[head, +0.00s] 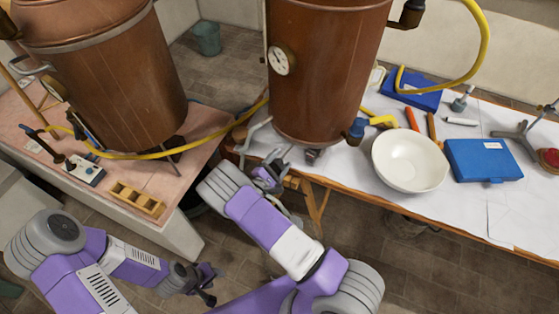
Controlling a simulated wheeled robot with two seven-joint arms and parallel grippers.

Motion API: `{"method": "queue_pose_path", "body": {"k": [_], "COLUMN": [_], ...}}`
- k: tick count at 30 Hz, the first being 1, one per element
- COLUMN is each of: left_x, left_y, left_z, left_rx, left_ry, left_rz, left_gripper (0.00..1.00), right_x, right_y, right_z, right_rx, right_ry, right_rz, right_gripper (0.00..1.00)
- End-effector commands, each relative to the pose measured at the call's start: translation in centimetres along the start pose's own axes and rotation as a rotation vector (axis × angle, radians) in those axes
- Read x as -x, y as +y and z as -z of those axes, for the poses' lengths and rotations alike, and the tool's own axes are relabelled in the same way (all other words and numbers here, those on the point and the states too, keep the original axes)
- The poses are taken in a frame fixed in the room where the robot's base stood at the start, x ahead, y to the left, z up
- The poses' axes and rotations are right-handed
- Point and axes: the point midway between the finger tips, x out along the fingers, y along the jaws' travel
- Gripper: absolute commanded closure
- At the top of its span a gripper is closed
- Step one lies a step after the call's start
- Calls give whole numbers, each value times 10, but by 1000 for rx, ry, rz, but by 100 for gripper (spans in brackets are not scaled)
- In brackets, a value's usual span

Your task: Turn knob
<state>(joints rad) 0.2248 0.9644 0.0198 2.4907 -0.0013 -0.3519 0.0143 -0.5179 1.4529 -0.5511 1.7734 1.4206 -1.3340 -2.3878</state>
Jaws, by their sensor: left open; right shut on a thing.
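My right gripper (270,177) is at the front edge of the right table, below and left of the right copper vessel (325,75). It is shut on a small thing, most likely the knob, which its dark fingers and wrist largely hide. My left gripper (208,284) is low over the floor between the two tables, open and empty. A round dial gauge (282,60) is on the right vessel's side.
A white bowl (409,161) and a blue box (483,160) are on the right table. A yellow hose (165,154) runs between the tables. The left table carries another copper vessel (115,80) and a wooden rack (136,199). Tiled floor (415,275) is clear at lower right.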

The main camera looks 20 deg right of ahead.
Motion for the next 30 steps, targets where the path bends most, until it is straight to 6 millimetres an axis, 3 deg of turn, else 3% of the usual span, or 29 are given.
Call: {"method": "queue_pose_path", "body": {"k": [12, 29, 30], "left_x": [2, 2, 2], "left_y": [1, 1, 1], "left_z": [0, 0, 0], "left_rx": [0, 0, 0], "left_ry": [0, 0, 0], "left_rz": [0, 0, 0], "left_gripper": [57, 57, 57], "right_x": [0, 0, 0], "right_y": [-1, -1, -1], "right_z": [0, 0, 0], "right_rx": [205, 234, 234], "right_ry": [1, 1, 1], "right_rz": [1, 1, 1], "right_gripper": [67, 67, 34]}}
